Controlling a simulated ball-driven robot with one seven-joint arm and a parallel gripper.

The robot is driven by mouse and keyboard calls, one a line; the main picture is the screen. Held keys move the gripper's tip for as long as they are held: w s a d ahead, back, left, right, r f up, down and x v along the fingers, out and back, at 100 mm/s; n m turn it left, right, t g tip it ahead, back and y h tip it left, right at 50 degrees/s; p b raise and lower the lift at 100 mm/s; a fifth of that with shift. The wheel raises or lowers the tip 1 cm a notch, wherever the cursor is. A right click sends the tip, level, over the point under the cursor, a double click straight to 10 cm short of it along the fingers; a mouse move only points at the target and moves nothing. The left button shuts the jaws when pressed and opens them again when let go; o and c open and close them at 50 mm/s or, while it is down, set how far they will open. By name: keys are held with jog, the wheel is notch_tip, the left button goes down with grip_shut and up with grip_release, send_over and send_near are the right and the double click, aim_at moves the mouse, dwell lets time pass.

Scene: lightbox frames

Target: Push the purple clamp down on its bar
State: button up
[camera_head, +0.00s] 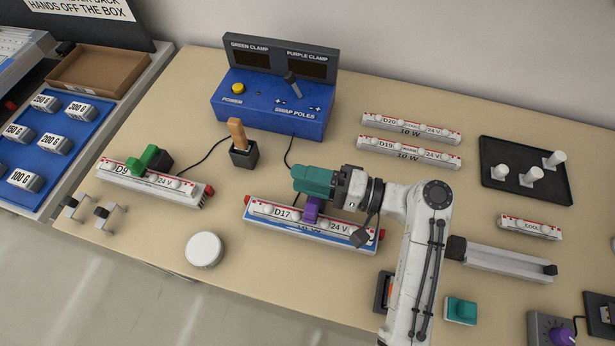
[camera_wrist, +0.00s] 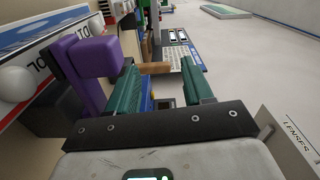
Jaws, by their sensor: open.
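The purple clamp (camera_head: 311,211) stands on the white bar marked D17 (camera_head: 262,211) near the middle of the table. My gripper (camera_head: 302,180), with teal fingers, is just above the clamp and covers its top in the head view. In the wrist view the clamp (camera_wrist: 97,62) is at the left, outside the jaws and close beside the left finger; I cannot tell whether they touch. My gripper (camera_wrist: 162,82) is open there, with nothing held between its fingers. The bar (camera_wrist: 28,85) shows at the far left, with a white round knob on it.
A green clamp (camera_head: 147,158) sits on the bar marked D9 (camera_head: 117,174) at the left. The blue control box (camera_head: 270,107) and a holder with a wooden handle (camera_head: 244,155) stand behind. A white round puck (camera_head: 204,250) lies in front. Bars D20 and D19 (camera_head: 400,150) lie back right.

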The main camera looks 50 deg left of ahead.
jog(key=b+v, duration=0.2)
jog(key=v, duration=0.8)
jog(key=shift+w+d+b, duration=0.2)
jog(key=shift+d+b, duration=0.15)
jog(key=shift+b, duration=0.05)
